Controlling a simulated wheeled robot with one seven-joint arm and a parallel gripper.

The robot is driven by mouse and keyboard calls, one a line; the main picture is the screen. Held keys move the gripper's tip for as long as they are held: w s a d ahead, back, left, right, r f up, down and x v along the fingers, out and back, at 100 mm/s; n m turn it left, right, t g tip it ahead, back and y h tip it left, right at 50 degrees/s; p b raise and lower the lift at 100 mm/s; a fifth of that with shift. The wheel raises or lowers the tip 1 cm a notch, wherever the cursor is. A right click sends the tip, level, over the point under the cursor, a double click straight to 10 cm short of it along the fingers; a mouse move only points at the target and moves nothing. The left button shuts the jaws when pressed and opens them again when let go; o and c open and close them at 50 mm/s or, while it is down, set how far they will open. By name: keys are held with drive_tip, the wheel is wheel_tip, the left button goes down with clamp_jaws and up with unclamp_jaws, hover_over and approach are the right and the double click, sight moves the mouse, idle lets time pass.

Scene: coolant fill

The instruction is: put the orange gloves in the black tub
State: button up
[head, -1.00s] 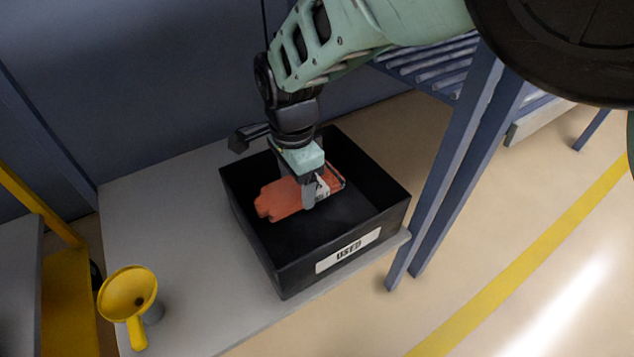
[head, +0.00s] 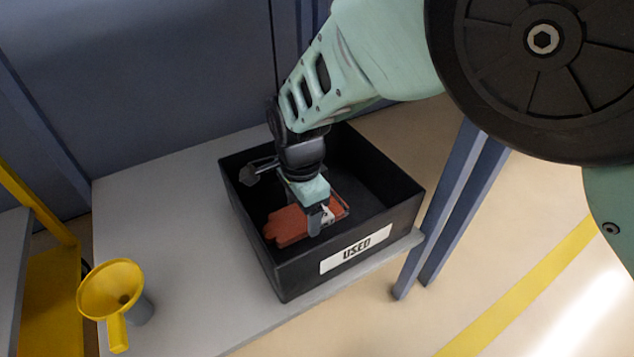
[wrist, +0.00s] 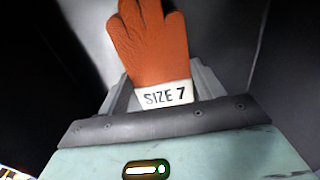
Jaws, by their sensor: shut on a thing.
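The orange gloves (head: 288,227) are inside the walls of the black tub (head: 290,274), which has a white label reading "USED". My gripper (head: 318,222) reaches down into the tub and is shut on the gloves near their cuff. In the wrist view, the orange gloves (wrist: 150,45) stretch away from my gripper (wrist: 163,98), with a white cuff marked "SIZE 7" between the fingers. I cannot tell whether the gloves touch the tub's floor.
The tub stands on a grey bench top (head: 165,230). A yellow funnel (head: 110,290) stands at the bench's left front. Blue posts (head: 450,205) rise just right of the tub. A blue wall (head: 130,80) is behind.

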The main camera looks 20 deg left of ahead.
drive_tip(key=o, duration=1)
wheel_tip(320, 180, up, 12)
drive_tip(key=p, duration=0.6)
drive_tip(key=shift+r, duration=0.1)
